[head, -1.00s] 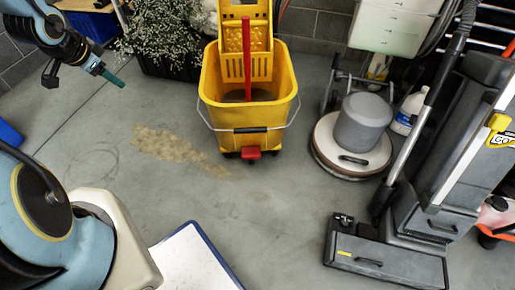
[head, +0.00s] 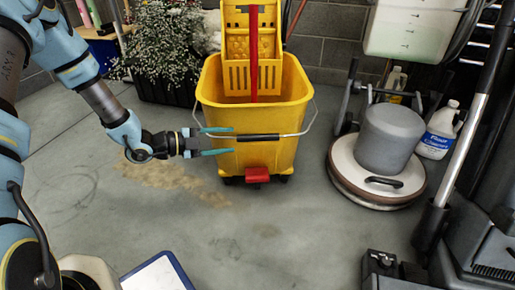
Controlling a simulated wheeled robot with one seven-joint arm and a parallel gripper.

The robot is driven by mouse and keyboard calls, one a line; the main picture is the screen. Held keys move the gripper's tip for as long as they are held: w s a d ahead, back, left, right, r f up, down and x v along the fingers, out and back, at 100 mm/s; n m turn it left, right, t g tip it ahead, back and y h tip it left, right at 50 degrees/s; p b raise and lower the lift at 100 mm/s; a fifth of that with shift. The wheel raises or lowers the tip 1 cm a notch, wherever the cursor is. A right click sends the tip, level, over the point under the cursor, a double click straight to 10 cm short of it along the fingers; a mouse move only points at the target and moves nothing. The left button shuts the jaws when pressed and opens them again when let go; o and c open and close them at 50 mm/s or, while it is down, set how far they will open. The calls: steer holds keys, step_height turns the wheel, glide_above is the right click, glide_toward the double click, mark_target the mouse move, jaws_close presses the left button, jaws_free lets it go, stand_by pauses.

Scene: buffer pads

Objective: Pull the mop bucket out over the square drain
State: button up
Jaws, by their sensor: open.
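The yellow mop bucket (head: 220,100) stands upright on the concrete floor, with its wringer (head: 239,72) and a red upright bar (head: 254,60) at the back. Its wire handle with a black grip (head: 262,137) hangs across the front, above a red pedal (head: 257,174). My gripper (head: 218,141) is open at the bucket's front left. Its two teal fingers point right, one above the other, just left of the black grip. Whether they touch the bucket or handle I cannot tell. No square drain shows in view.
A round floor machine (head: 385,150) and a white floor cleaner jug (head: 438,135) stand right of the bucket. A dark grey machine (head: 480,240) fills the lower right. Plants (head: 165,45) stand behind left. A blue-edged white panel (head: 158,275) lies in front. The floor before the bucket is clear.

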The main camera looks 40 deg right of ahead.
mark_target(249, 138)
steer(key=b+x, duration=0.3)
steer(key=x, duration=0.7)
steer(key=shift+s+d+f, duration=0.1)
steer(key=shift+s+d, duration=0.1)
steer(key=shift+d, duration=0.1)
jaws_close()
stand_by(1.0)
